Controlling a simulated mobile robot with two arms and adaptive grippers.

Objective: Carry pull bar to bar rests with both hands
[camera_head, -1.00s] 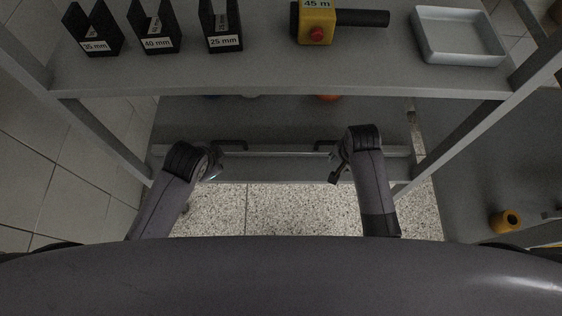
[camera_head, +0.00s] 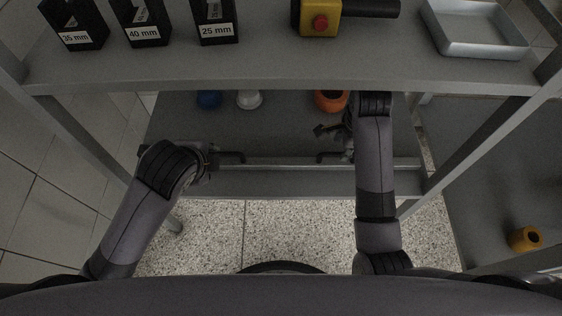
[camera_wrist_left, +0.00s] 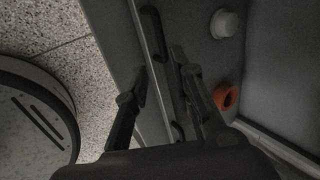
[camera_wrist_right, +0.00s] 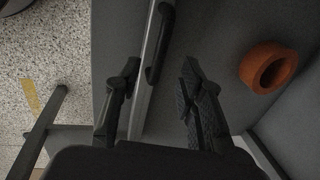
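The pull bar appears to be the thin silver bar (camera_head: 285,163) with black handles, lying along the front of the lower shelf. In the left wrist view the bar (camera_wrist_left: 148,42) runs between the fingers of my left gripper (camera_wrist_left: 163,80); they are apart. In the right wrist view the bar (camera_wrist_right: 147,75) and a black handle (camera_wrist_right: 157,60) lie between the spread fingers of my right gripper (camera_wrist_right: 160,78). In the head view my right gripper (camera_head: 330,132) is at the bar's right part; my left gripper (camera_head: 207,161) is partly hidden at its left part. I cannot make out bar rests.
On the lower shelf are an orange ring (camera_head: 330,100), a white knob (camera_head: 249,100) and a blue one (camera_head: 209,99).

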